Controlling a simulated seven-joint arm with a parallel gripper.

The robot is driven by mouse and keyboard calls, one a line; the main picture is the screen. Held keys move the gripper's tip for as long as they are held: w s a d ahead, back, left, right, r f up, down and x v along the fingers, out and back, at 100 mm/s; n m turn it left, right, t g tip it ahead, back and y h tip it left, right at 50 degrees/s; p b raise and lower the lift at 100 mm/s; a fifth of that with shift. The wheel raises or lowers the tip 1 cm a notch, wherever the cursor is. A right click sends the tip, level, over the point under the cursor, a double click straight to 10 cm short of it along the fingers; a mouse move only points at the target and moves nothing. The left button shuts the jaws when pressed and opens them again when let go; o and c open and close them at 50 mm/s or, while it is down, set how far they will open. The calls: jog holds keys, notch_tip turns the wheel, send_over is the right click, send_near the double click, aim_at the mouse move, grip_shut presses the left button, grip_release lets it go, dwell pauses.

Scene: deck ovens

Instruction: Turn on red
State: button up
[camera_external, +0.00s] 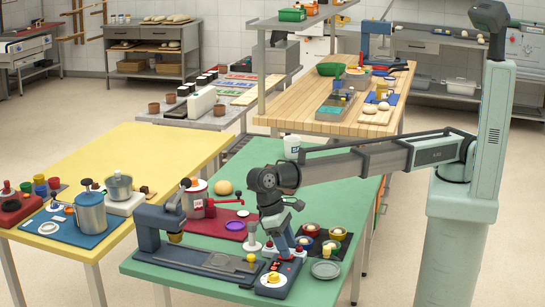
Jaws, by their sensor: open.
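My gripper (283,240) points down over the front of the green table (190,262). It is open, its fingers small in the view. Just below and in front of it is a dark blue base (291,268) with a pale round dial or dish (271,281) bearing a small yellow piece. A small red spot (299,249) shows beside my gripper at the back of that base. I cannot tell whether it is a switch or whether my gripper touches it. No lit light can be made out. My gripper hides part of the area behind it.
A blue-grey press (150,225) stands left of my gripper. A red mat (222,225) with a red-handled grinder (197,198) lies behind. A yellow table (140,150) stands left.

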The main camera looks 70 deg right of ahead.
jog(key=v, duration=1.2)
jog(key=shift+r, duration=0.25)
jog(key=shift+f, duration=0.1)
